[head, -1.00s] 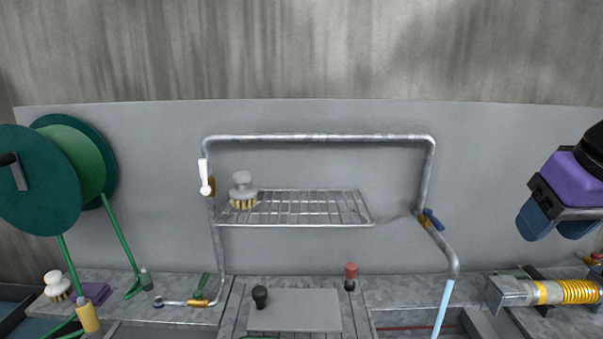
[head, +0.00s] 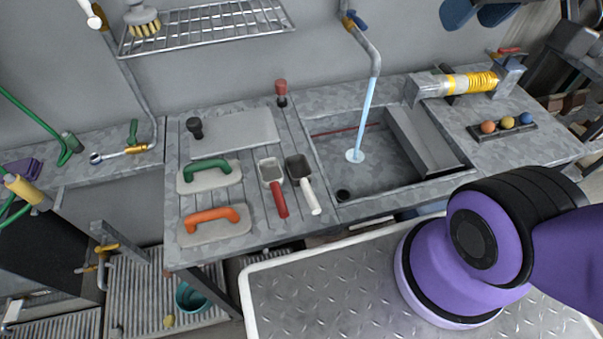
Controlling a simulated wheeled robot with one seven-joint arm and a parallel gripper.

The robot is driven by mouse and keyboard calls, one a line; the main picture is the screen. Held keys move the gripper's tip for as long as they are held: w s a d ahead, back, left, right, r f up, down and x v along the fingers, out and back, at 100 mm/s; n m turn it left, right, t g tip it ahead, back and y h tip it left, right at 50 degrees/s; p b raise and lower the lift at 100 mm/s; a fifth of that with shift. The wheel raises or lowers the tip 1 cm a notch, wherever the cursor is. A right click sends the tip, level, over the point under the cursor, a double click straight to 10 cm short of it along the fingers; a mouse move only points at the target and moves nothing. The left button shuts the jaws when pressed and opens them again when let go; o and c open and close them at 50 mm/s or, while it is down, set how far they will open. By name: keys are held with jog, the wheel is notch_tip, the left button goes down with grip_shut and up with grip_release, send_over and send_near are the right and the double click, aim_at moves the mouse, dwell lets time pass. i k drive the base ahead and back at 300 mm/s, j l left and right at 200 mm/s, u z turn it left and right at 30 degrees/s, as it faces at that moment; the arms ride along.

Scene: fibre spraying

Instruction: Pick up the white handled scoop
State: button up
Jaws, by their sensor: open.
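The white handled scoop (head: 311,196) lies on the grey worktop, left of the sink. Its dark pan points to the back and its white handle to the front right. A red handled scoop (head: 279,198) lies close beside it on the left.
Trowels with green (head: 207,168) and orange (head: 212,217) handles lie left of the scoops. A sink (head: 385,160) with a running water stream is to the right. A wire rack (head: 205,24) hangs above. My purple arm fills the lower right.

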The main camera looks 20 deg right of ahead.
aim_at(299, 171)
jog(key=k+j+z, duration=0.1)
jog(key=z, duration=0.25)
jog(key=k+j+z, duration=0.1)
jog(key=j+z, duration=0.25)
jog(key=k+z, duration=0.1)
jog(key=z, duration=0.25)
